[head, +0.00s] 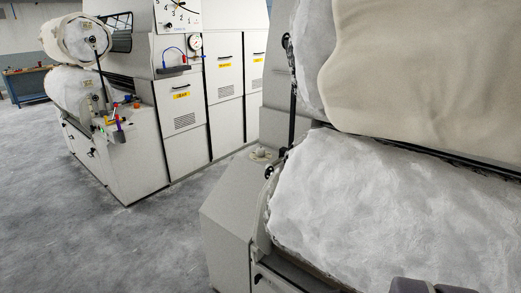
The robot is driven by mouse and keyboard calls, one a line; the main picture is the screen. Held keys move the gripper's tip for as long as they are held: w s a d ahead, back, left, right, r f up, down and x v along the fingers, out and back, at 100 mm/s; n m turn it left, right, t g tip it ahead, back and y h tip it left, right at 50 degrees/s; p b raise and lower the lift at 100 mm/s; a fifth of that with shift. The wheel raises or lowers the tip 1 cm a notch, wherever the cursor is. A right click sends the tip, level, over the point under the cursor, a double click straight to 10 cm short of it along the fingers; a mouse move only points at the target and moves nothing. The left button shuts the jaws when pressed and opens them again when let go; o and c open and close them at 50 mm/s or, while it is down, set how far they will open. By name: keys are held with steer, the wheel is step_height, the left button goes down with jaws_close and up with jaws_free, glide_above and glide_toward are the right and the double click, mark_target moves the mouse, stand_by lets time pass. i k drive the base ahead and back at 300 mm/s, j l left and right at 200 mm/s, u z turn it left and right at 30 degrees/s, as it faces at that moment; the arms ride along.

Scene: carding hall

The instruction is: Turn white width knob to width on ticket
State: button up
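A pale, round knob-like part (261,155) sits on top of the grey side box of the near machine; I cannot tell if it is the white width knob. A white dial panel (180,14) with numbers, a scale arc and a dark pointer is on the far machine, cut by the top edge. Small marks below the scale are too small to read. I cannot make out a ticket. My gripper is not in view; only dark grey parts, probably of my arm, show at the bottom right edge.
The near machine with white fibre rolls (390,205) and a cream roll (430,70) fills the right. The far machine (135,150) carries rolls, a gauge (195,42) and coloured small items. Grey floor (60,230) lies open at left; a blue bench (25,85) stands behind.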

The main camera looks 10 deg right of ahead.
mark_target(259, 151)
steer(key=i+j+z, duration=0.25)
steer(key=i+j, duration=2)
steer(key=i, duration=0.15)
